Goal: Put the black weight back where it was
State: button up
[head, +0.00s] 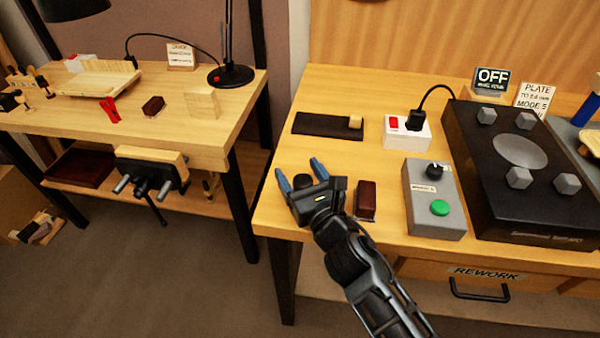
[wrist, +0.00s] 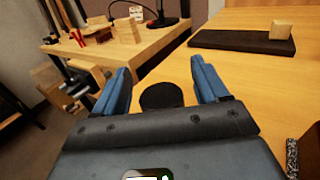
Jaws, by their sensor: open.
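The black weight (head: 302,181) is a short round dark piece on the right bench, close to its left edge. In the wrist view its flat round top (wrist: 161,96) shows between the two blue fingers. My gripper (head: 300,173) is open, with one finger to each side of the weight; in the wrist view (wrist: 160,72) gaps show between the weight and both fingers. The lower part of the weight is hidden behind my gripper body. I cannot tell how high the fingertips are above the bench top.
A dark brown block (head: 366,200) stands just right of my gripper. Further right are a grey control box (head: 430,215) with a green button and a black machine (head: 490,200). Behind lies a dark strip (head: 318,125) bearing a small wooden block (head: 355,122). Bare wood lies between.

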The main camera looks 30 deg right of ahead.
jog(key=shift+r, duration=0.35)
jog(key=s+b, duration=0.1)
jog(key=s, duration=0.9)
jog(key=shift+s+a+r+b, duration=0.1)
jog(key=shift+s+a+b, duration=0.1)
jog(key=shift+s+b, duration=0.2)
jog(key=shift+s+r, duration=0.1)
jog(key=shift+s, duration=0.5)
